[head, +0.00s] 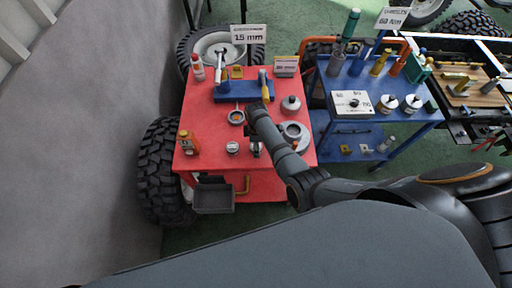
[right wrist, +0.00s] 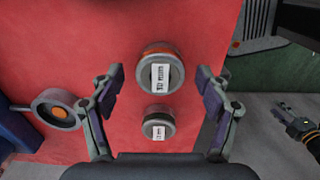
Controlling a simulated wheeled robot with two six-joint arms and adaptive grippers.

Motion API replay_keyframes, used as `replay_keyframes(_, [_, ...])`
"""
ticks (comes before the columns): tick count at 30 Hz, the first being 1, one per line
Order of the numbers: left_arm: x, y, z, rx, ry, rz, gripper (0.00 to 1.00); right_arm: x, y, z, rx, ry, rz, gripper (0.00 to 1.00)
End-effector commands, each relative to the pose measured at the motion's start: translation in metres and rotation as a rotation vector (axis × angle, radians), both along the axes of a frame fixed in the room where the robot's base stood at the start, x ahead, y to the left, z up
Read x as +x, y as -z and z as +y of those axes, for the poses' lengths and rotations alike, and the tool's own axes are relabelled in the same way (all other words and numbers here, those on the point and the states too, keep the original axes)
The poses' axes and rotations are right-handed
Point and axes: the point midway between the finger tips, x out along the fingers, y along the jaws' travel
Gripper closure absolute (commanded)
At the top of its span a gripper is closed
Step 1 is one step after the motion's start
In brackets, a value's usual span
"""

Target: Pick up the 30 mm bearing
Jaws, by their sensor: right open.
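Two round grey bearings with white labels stand on the red table. The larger bearing (right wrist: 162,72) has an orange-brown band, and the smaller bearing (right wrist: 159,125) is closer to my palm. Their label text is sideways and too small to read surely, so I cannot tell which is the 30 mm one. In the head view the larger one (head: 233,148) is near the front of the tabletop. My right gripper (right wrist: 160,90) is open and empty above the table, its fingers on either side of the pair, not touching them.
A grey ring with an orange centre (right wrist: 57,108) lies left of the fingers. The red table (head: 205,110) also holds a blue tray (head: 237,92), bottles and a grey kettle-like part (head: 291,104). A grey bin (head: 213,198) hangs at its front. A blue cart (head: 375,118) stands right.

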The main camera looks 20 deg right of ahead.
Motion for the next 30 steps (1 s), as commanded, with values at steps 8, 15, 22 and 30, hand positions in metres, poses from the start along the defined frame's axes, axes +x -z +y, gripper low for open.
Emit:
replay_keyframes(8, [0.0008,-0.0001,0.0001,0.0,0.0,-0.002,0.6,0.0001,-0.0004,0.0,0.0,0.0,0.0,0.43])
replay_keyframes(15, [0.0009,-0.0001,0.0001,0.0,0.0,-0.002,0.6,-0.0001,-0.0004,0.0,0.0,0.0,0.0,0.76])
replay_keyframes(22, [0.0009,-0.0002,0.0002,0.0,0.0,-0.002,0.6,0.0006,-0.0011,0.0002,0.001,0.0,-0.001,1.0])
replay_keyframes(30, [0.0008,-0.0028,0.0002,0.0,0.0,-0.002,0.6,0.0007,-0.0038,0.0002,0.001,0.0,-0.001,1.0])
